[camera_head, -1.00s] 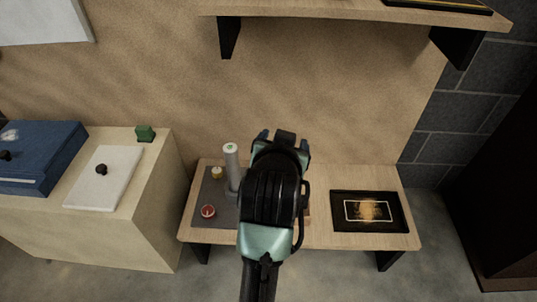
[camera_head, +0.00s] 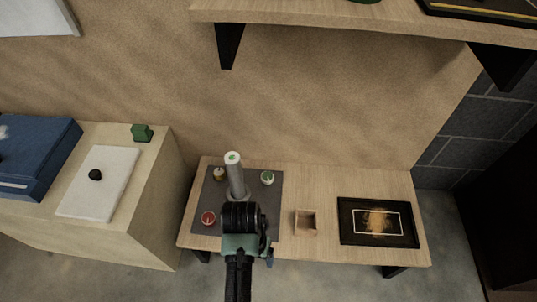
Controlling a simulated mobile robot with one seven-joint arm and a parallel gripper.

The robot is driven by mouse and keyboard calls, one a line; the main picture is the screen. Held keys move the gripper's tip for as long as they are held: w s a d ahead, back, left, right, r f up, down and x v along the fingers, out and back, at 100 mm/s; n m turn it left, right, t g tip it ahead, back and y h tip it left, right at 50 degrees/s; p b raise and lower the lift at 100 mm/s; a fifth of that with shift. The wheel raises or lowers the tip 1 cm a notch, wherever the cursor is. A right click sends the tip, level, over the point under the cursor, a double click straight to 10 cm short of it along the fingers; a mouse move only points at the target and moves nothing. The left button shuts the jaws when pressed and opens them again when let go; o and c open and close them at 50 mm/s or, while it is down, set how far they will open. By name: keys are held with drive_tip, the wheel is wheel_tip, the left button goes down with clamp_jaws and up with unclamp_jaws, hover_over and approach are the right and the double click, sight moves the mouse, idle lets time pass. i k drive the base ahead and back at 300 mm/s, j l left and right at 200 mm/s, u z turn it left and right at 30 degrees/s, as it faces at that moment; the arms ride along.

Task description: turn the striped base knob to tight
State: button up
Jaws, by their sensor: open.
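A grey mat (camera_head: 212,195) lies on the left of the low wooden table. On it stands a grey upright post (camera_head: 236,182) with a white and green top. Three small round knobs are around the post: a red and white one (camera_head: 208,218) at front left, a yellowish one (camera_head: 219,174) at back left, and a green and white one (camera_head: 267,178) at back right. They are too small to tell which is striped. My gripper (camera_head: 241,214) is open, over the mat in front of the post. Its fingertips are hidden by my wrist, and it hides the post's foot.
A small open wooden box (camera_head: 306,222) and a black framed tray (camera_head: 346,230) are on the table's right. A cabinet (camera_head: 150,190) at left bears a blue box (camera_head: 40,150), a white board (camera_head: 100,185) and a green block (camera_head: 142,132). A shelf (camera_head: 330,20) overhangs the back.

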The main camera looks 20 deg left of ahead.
sight(267, 177)
drive_tip(key=i+j, duration=0.25)
drive_tip(key=i, duration=0.25)
drive_tip(key=i+j, duration=0.2)
drive_tip(key=i, duration=0.3)
